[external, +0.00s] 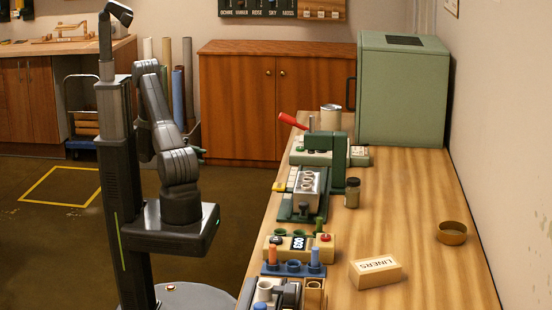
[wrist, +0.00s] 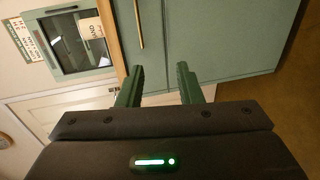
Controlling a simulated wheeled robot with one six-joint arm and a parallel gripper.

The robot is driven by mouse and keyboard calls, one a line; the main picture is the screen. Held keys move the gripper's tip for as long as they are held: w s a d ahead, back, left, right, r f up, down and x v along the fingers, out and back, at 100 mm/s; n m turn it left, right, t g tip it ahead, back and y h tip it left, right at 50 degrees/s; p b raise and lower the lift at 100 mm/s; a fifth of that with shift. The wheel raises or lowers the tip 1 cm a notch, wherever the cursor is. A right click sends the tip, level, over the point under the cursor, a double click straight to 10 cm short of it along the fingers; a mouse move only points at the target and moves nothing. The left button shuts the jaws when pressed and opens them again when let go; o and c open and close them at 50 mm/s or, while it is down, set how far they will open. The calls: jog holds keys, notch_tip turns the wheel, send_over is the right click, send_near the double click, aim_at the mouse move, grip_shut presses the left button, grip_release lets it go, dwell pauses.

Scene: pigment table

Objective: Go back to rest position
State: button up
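My gripper (wrist: 161,72) shows in the wrist view with its two green fingers apart and nothing between them. It points at a green cabinet (wrist: 225,40) and a pale wall, away from any work surface. In the external view my arm (external: 158,120) is folded upright close to my column, left of the wooden table (external: 410,200). My gripper is mostly hidden behind the arm there.
The table holds a green press (external: 333,150) with a red lever, a jar (external: 352,193), a LINERS box (external: 375,272), a brass dish (external: 452,233) and a timer box (external: 298,245). A green cabinet (external: 402,90) stands at the back. Open floor lies left of me.

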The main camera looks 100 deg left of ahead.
jog(key=shift+v, duration=1.95)
